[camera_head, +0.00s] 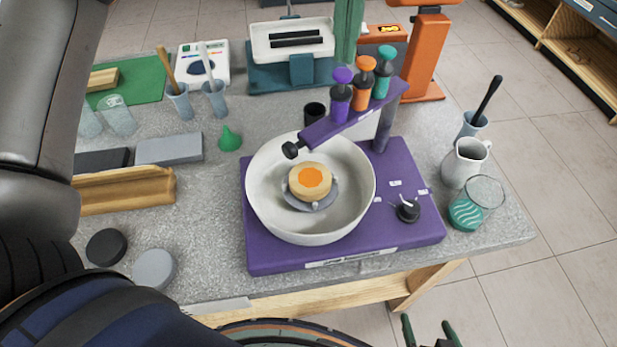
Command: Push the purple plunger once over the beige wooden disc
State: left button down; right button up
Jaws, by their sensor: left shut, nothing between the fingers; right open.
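The beige wooden disc (310,183) carries a round orange patch on top. It rests on a small grey plate inside a wide white bowl (262,190) on a purple base (400,165). The purple plunger (341,78) stands upright at the left of a row on a raised purple arm (322,131), beside an orange plunger (363,82) and a teal one (383,72). My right gripper (430,333) is at the bottom edge, below the table front, its green fingers apart and empty. My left arm fills the left side; its gripper is not in view.
A black knob (408,210) sits on the base's right. A white jug (465,163) and glass dish (485,192) stand to the right. A green funnel (229,139) and grey block (169,149) are left.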

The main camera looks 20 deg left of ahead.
aim_at(343, 72)
pick_arm(q)
jog(key=shift+f, duration=0.1)
jog(key=shift+f+b, duration=1.25)
jog(key=shift+f, duration=0.25)
jog(key=shift+r, duration=0.2)
jog(key=shift+r+p, duration=1.35)
jog(key=shift+r, duration=0.05)
notch_tip(343, 72, up, 6)
jog(key=p, duration=0.5)
